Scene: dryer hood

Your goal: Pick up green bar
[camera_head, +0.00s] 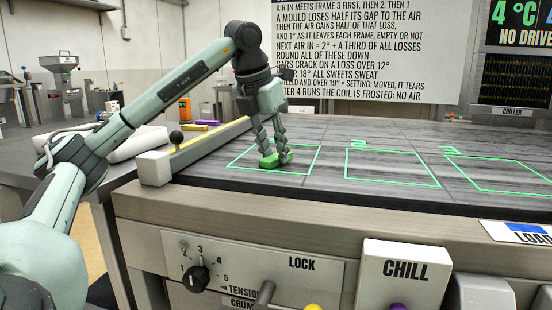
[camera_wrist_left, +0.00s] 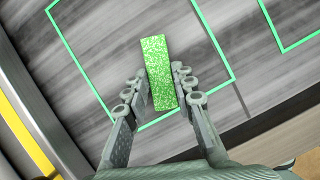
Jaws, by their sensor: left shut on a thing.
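The green bar (camera_head: 270,161) lies in the left-hand green-outlined frame on the dark grey surface, in the head view. In the left wrist view the bar (camera_wrist_left: 158,72) is a speckled green block, with its far part sticking out past the fingers. My left gripper (camera_head: 276,156) reaches down over it from above, and its fingers (camera_wrist_left: 163,90) are shut on the bar's sides. Whether the bar touches the surface or is slightly lifted, I cannot tell. My right gripper is not in view.
Two more green-outlined frames (camera_head: 392,168) lie empty to the right. A raised rail with a yellow strip (camera_head: 207,145) borders the surface on the left. A purple bar (camera_head: 207,122) lies beyond it. A control panel with a knob (camera_head: 195,279) and a CHILL box (camera_head: 405,272) are in front.

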